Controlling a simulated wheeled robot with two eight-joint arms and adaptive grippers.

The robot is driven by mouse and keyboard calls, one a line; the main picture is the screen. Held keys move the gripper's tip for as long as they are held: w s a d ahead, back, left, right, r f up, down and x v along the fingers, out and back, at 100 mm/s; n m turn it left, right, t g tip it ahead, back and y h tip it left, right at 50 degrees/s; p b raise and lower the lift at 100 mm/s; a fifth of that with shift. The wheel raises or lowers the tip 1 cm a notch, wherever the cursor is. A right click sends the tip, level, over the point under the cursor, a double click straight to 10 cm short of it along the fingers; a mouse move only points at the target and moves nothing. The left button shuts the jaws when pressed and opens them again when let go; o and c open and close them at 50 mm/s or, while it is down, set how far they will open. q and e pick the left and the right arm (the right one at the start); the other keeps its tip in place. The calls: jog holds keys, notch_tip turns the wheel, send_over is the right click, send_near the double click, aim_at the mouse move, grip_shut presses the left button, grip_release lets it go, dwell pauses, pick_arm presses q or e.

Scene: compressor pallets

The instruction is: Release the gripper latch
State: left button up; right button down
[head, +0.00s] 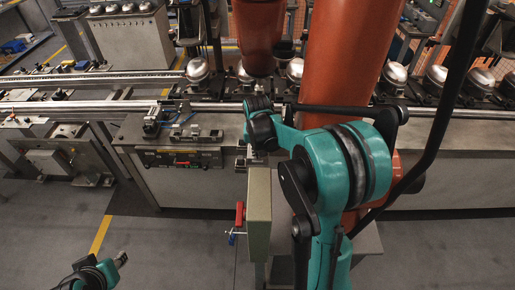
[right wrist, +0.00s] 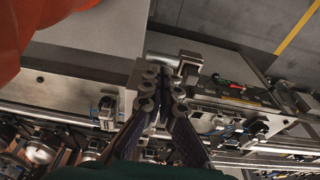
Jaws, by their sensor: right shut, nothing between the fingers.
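My right gripper (head: 243,160) reaches down beside the near edge of the workbench; its arm covers part of the view. In the right wrist view its two dark fingers (right wrist: 165,82) are shut with nothing between them. A grey metal bracket (right wrist: 168,56) lies right at the fingertips; I cannot tell whether they touch. No part is clearly recognisable as the latch; it may be among the metal clamps (head: 195,134) on the bench or hidden by the arm. My left gripper (head: 121,259) is low at the left, away from the bench; its finger state is unclear.
A beige box (head: 258,215) with red and blue handles stands before the bench. A control panel (head: 180,158) is on the bench front. A conveyor rail (head: 80,106) and several silver domed compressors (head: 198,69) run behind. A large orange robot column (head: 352,50) rises close to my right arm.

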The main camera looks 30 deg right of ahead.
aim_at(257, 161)
jog(key=shift+s+a+f+t+b, duration=0.25)
jog(key=shift+s+f+t+b, duration=0.15)
jog(key=shift+t, duration=0.1)
jog(key=shift+s+a+f+h+b, duration=0.4)
jog(key=shift+s+b, duration=0.1)
jog(key=shift+s, duration=0.25)
jog(key=shift+r, duration=0.1)
jog(key=shift+w+d+r+p, duration=0.1)
jog(key=shift+w+r+p, duration=0.15)
jog(key=shift+r+p, duration=0.1)
jog(key=r+p, duration=0.1)
jog(key=r, duration=0.2)
jog(key=r+p, duration=0.1)
jog(key=shift+w+d+r+p, duration=0.2)
jog(key=shift+w+p, duration=0.1)
jog(key=shift+w, duration=0.1)
jog(key=p+v, duration=0.1)
jog(key=v, duration=0.7)
jog(key=shift+s, duration=0.4)
